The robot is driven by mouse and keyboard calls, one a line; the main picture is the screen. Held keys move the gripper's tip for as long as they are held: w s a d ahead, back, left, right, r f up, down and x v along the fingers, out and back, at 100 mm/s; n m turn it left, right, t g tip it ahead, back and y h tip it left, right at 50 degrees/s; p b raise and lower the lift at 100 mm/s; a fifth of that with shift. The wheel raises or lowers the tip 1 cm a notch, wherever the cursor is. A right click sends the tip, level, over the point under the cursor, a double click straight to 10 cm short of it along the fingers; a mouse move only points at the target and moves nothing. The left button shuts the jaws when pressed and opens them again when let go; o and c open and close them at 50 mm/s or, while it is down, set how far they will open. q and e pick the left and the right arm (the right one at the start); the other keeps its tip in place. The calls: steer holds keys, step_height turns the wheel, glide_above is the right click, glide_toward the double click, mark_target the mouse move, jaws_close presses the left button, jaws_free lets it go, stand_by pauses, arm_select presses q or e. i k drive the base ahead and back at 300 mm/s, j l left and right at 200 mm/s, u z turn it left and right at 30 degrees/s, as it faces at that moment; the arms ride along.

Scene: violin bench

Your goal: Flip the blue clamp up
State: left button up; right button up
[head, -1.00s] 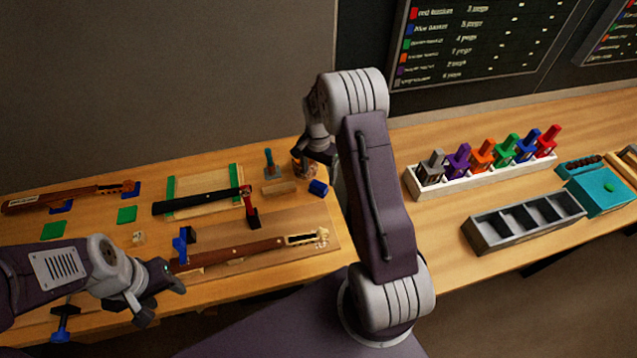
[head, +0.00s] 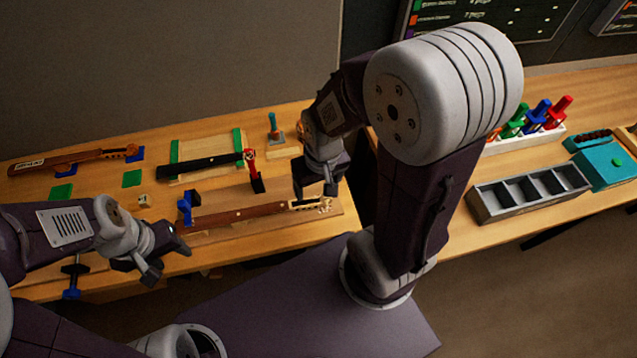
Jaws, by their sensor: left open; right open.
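A blue clamp (head: 186,207) stands at the left end of the near violin neck (head: 240,215), which lies on a wooden board. My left gripper (head: 168,260) is open and empty, just in front of and below that clamp, apart from it in the picture. A second blue-ended clamp (head: 72,280) hangs at the bench's front edge, partly behind my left arm. A red clamp (head: 254,172) stands behind the neck, at the end of a black fingerboard (head: 195,165). My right gripper (head: 317,190) is open close by the pale head end of the neck; I cannot tell whether it touches.
Another violin neck (head: 70,160) lies at the back left by green and blue pads. A grey compartment tray (head: 530,195), a teal box (head: 605,165) and a rack of coloured clamps (head: 560,130) stand on the right. My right arm hides the bench's middle.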

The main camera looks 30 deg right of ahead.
mark_target(184, 206)
steer(key=k+j+u, duration=0.15)
steer(key=u, duration=0.25)
steer(key=k+j+u, duration=0.15)
steer(key=j+u, duration=0.25)
steer(key=k+j+u, duration=0.1)
steer(key=u, duration=0.3)
